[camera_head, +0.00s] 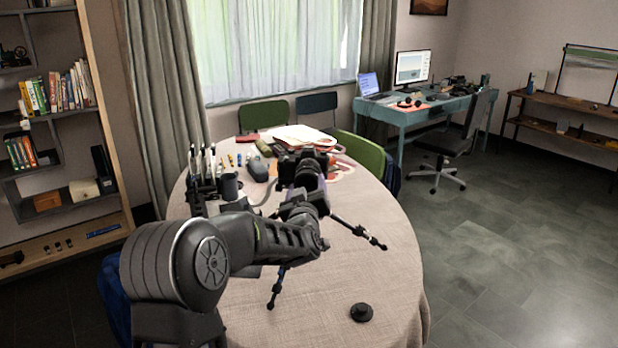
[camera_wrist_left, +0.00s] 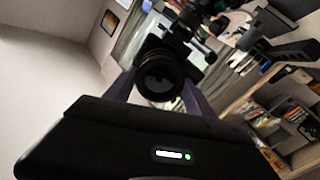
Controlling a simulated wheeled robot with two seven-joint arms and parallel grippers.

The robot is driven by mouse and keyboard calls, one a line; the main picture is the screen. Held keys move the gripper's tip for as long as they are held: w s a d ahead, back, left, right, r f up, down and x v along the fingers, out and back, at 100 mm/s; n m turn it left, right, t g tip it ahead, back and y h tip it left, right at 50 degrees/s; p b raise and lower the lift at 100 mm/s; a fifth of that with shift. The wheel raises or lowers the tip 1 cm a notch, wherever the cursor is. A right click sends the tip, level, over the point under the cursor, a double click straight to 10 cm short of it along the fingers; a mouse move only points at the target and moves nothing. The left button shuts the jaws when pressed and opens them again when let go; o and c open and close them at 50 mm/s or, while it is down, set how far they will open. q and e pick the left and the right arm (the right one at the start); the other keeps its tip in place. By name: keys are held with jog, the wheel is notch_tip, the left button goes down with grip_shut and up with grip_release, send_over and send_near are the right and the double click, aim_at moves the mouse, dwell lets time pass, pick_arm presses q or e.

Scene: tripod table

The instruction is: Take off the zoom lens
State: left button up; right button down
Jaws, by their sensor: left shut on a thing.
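A black camera (camera_head: 302,162) stands on a tripod (camera_head: 347,226) whose legs spread over the round table (camera_head: 320,307). The zoom lens (camera_wrist_left: 160,78) faces me in the wrist view, a dark barrel with a round front glass, in front of the camera body (camera_wrist_left: 178,47). My left gripper (camera_head: 311,185) is at the lens, shut on it, with one finger on each side of the barrel. In the head view my arm and gripper hide most of the lens and the tripod's top. I cannot tell whether the lens is still seated on the camera. My right gripper is not in view.
A small black round piece (camera_head: 361,312) lies on the front right of the table. A dark mug (camera_head: 229,186), upright tools and small items crowd the back left. An open book (camera_head: 300,135) lies at the back. The table's right front is mostly clear.

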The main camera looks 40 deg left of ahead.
pick_arm(q)
jog(key=shift+r, duration=0.1)
jog(key=n+b, duration=0.2)
jog(key=b, duration=0.1)
jog(key=shift+b, duration=0.35)
jog(key=shift+n+b, duration=0.3)
jog(key=shift+n, duration=0.2)
jog(key=shift+n+b, duration=0.9)
jog(key=shift+b, duration=0.45)
